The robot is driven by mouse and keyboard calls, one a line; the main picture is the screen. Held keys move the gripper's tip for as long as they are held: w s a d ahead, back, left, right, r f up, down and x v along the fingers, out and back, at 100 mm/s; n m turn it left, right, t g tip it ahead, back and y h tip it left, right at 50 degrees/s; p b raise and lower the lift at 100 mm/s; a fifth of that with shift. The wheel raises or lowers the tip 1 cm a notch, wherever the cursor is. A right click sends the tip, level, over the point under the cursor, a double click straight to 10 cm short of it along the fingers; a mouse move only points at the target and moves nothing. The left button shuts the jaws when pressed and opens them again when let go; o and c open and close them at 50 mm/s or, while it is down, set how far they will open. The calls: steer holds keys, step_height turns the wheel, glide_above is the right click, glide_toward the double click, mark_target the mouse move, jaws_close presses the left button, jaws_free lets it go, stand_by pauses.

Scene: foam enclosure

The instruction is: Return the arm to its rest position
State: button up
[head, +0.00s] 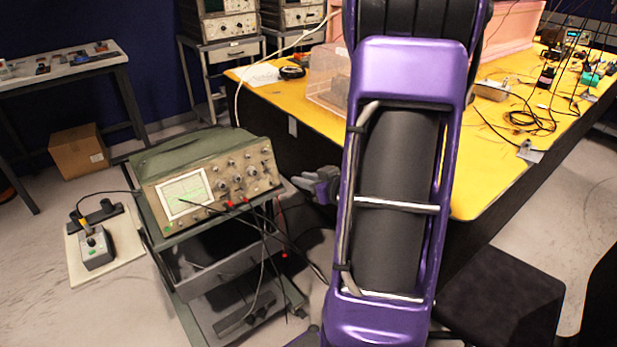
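My purple arm (400,190) fills the middle of the head view, running from the top edge down to the bottom edge. A dark grey part that looks like my gripper (305,180) pokes out from behind the arm's left side. It is in front of the yellow table's dark side and just right of the oscilloscope. The rest of it is hidden behind the arm. It is too small to tell whether its fingers are open or shut, and I see nothing held in it.
An oscilloscope (225,182) with dangling leads stands on a cart at left. A yellow table (465,195) with cables and tools extends behind and right of my arm. A control box (95,248) sits on a pale board. A cardboard box (78,150) lies on the floor.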

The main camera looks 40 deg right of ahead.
steer(key=shift+v, duration=0.8)
steer(key=shift+w, duration=0.1)
